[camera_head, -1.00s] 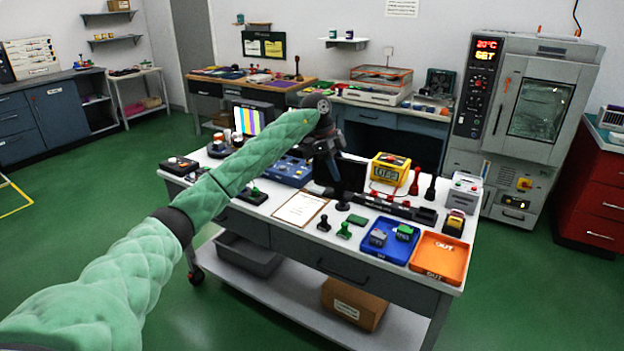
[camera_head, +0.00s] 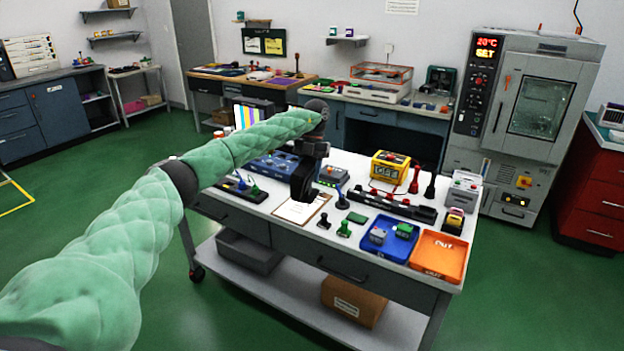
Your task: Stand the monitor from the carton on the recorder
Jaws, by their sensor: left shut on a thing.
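My left gripper (camera_head: 309,157) is over the middle of the white workbench. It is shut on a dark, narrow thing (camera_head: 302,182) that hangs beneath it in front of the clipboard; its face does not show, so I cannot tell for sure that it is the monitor. A brown carton (camera_head: 353,301) sits on the bench's lower shelf; its inside does not show. A screen with colour bars (camera_head: 246,116) stands at the back left, partly behind my left arm. A small grey device (camera_head: 333,177) and a blue panel (camera_head: 275,163) are nearby; I cannot tell which thing is the recorder. My right gripper is not in view.
A clipboard (camera_head: 297,211) lies at the bench's front. A blue tray (camera_head: 374,252) and an orange tray (camera_head: 434,266) are at the right front. A yellow meter (camera_head: 390,167) stands behind a long black strip (camera_head: 397,206). A grey bin (camera_head: 248,255) is on the lower shelf.

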